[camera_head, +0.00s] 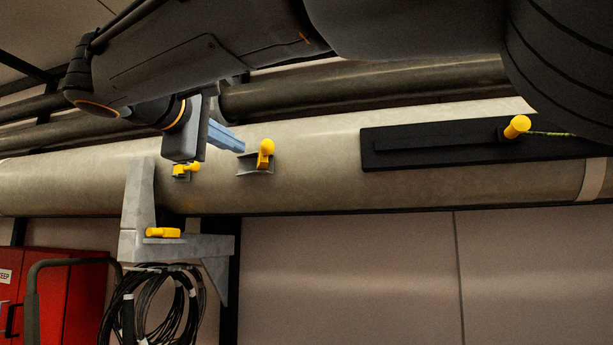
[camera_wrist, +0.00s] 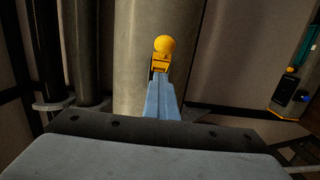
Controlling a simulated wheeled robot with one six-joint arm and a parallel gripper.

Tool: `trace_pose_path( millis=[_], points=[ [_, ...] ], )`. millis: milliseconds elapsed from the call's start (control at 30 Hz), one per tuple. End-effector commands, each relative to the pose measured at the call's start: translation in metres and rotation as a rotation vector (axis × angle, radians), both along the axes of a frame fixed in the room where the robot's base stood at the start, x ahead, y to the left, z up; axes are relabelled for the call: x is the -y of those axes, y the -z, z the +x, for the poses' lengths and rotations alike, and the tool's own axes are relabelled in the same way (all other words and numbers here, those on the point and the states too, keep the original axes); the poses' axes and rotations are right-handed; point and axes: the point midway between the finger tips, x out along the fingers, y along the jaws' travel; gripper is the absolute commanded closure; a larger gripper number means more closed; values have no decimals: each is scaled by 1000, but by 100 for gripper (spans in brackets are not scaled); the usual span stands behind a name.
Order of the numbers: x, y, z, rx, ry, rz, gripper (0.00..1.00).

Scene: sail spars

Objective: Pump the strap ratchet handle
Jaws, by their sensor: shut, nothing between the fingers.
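A small grey bracket (camera_head: 256,164) with a round-ended yellow handle (camera_head: 265,150) sits on the side of the large pale spar (camera_head: 320,190); it looks like the strap ratchet. My gripper (camera_head: 241,148) has pale blue fingers, shut and empty, pointing at this bracket from the left. In the wrist view a yellow ball-ended handle (camera_wrist: 163,45) stands just beyond the shut fingertips (camera_wrist: 160,75). The fingertips overlap its base there, and I cannot tell whether they touch it.
A black slotted plate (camera_head: 430,148) with a yellow knob (camera_head: 517,126) is on the spar at right. A grey support bracket (camera_head: 138,205) with a yellow lever (camera_head: 163,232) holds the spar at left. Coiled black cables (camera_head: 158,305) hang below, beside a red cabinet (camera_head: 75,295).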

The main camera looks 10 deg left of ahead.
Motion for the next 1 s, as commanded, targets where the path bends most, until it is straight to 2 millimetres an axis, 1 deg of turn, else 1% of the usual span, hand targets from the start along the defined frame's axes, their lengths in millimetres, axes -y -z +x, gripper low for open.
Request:
trace_pose_path(
  millis=[100,200,500,633,1000],
  points=[
    [12,2,9,0,3,1,100],
    [18,1,13,0,1,2,100],
    [19,0,14,0,0,1,100],
    [23,1,17,-1,2,1,100],
    [54,2,39,0,2,1,100]
  ],
)
